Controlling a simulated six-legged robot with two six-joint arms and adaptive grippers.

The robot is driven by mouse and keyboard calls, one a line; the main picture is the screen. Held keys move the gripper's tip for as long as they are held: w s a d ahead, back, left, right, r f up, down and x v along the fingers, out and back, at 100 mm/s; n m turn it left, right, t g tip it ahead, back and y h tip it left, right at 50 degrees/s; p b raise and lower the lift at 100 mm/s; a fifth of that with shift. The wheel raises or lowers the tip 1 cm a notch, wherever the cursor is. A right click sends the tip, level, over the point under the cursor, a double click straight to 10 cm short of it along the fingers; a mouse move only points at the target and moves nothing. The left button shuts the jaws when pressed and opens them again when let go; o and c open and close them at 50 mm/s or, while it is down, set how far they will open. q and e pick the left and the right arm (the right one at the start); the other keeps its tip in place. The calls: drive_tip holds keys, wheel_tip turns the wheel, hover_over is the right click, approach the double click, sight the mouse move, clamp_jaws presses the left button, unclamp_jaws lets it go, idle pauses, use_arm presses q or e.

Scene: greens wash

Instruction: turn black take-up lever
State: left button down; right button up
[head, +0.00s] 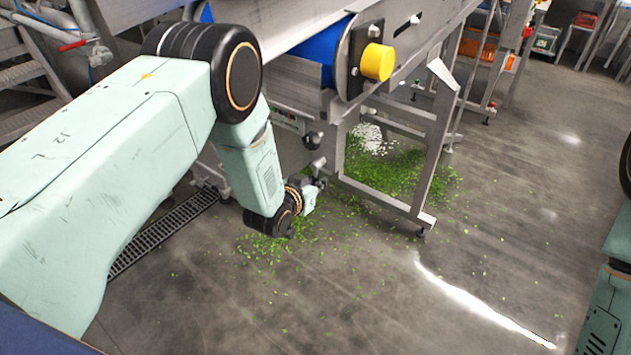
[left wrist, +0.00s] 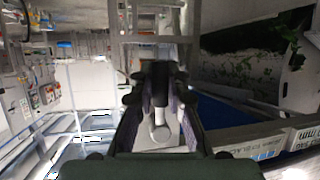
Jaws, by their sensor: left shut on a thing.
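The black take-up lever shows in the left wrist view as a dark grip (left wrist: 160,88) with a bright metal rod and round end below it. In the head view a black knob (head: 312,141) on the conveyor frame's lower side, just above my left gripper, may be part of it. My left gripper (head: 317,177) is at the lever, low beside the frame. In the left wrist view its two fingers (left wrist: 160,100) close in from both sides on the dark grip. The fingertips are small and partly hidden in the head view. My right gripper is out of view.
The metal conveyor frame (head: 444,130) with a blue belt (head: 318,48) and a yellow knob (head: 377,62) stands over the lever. Green leaves (head: 390,172) lie on the floor below. A drain grate (head: 165,232) runs at left. The floor at front right is clear.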

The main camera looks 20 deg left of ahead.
use_arm(q)
drive_tip(key=shift+s+f, duration=0.15)
drive_tip(key=shift+f, duration=0.05)
drive_tip(key=c, duration=1.3)
unclamp_jaws()
drive_tip(key=shift+r, duration=0.15)
drive_tip(key=v, duration=1.2)
